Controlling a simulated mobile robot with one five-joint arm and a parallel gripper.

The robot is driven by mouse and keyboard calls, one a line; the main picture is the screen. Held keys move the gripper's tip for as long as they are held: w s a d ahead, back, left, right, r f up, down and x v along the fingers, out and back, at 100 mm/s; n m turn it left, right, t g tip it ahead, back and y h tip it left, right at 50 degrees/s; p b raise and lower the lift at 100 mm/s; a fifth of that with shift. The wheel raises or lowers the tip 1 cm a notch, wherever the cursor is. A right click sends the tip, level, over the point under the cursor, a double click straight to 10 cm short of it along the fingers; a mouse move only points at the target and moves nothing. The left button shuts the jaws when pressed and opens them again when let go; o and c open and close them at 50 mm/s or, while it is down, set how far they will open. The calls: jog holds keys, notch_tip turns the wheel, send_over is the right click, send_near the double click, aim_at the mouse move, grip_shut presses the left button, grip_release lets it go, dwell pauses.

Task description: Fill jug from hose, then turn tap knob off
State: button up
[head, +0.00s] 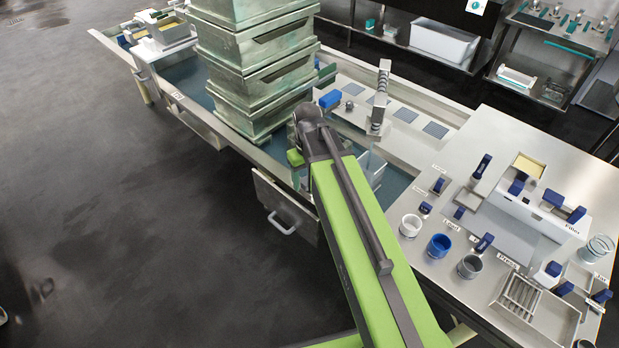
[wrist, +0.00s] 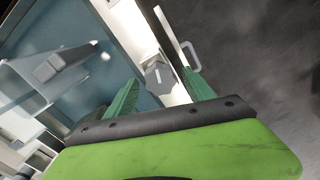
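My gripper (wrist: 161,76) is open, with its two green fingers apart. A grey six-sided knob (wrist: 158,81) with a pale mark lies between the fingertips in the wrist view, beside a white edge; I cannot tell whether the fingers touch it. In the head view my arm hides the knob and most of my gripper; one green finger piece shows (head: 295,157). A pale, partly see-through vessel, perhaps the jug (head: 372,167), stands in the blue-floored basin. A pale grey shape at left in the wrist view (wrist: 50,72) may be the same vessel. A ribbed grey upright, perhaps the hose (head: 380,98), rises behind it.
Stacked metal bins (head: 258,75) stand close behind my gripper. A panel with a handle (head: 285,212) hangs on the basin's near side. At right, a steel table (head: 455,262) carries cups, blue-handled tools and a labelled machine (head: 535,205). The dark floor at left is clear.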

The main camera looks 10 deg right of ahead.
notch_tip(320, 180, up, 17)
jog(key=p, duration=1.7)
jog(key=shift+r, duration=0.2)
dwell(3.6)
